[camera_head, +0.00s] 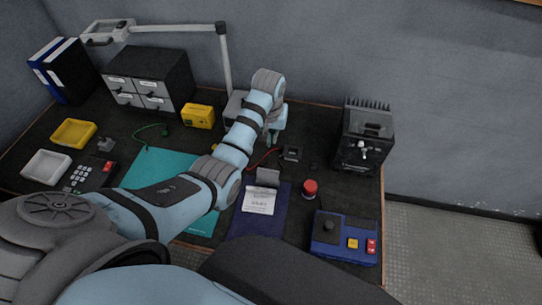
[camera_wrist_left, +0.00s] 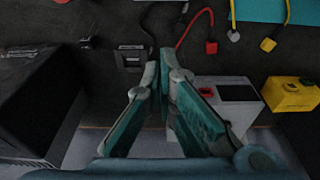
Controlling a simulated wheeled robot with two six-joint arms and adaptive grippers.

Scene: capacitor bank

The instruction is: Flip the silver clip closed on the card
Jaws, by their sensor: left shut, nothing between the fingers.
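The silver clip (camera_head: 267,177) is a grey plate at the back end of a dark blue board; it looks raised, though its exact angle is hard to tell. The white printed card (camera_head: 259,200) lies on the blue board (camera_head: 246,224), just in front of the clip. My left gripper (camera_head: 274,138) is behind the clip, well apart from it, near the back of the bench. In the left wrist view its teal fingers (camera_wrist_left: 165,58) meet at the tips with nothing between them. The clip and card do not show in the wrist view. My right gripper is not in view.
A red button (camera_head: 310,188) and a blue control box (camera_head: 343,237) stand right of the board. A black finned box (camera_head: 363,137) is at the back right. A small black device (camera_wrist_left: 131,57), red lead (camera_wrist_left: 211,47) and yellow box (camera_wrist_left: 291,94) lie around my gripper.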

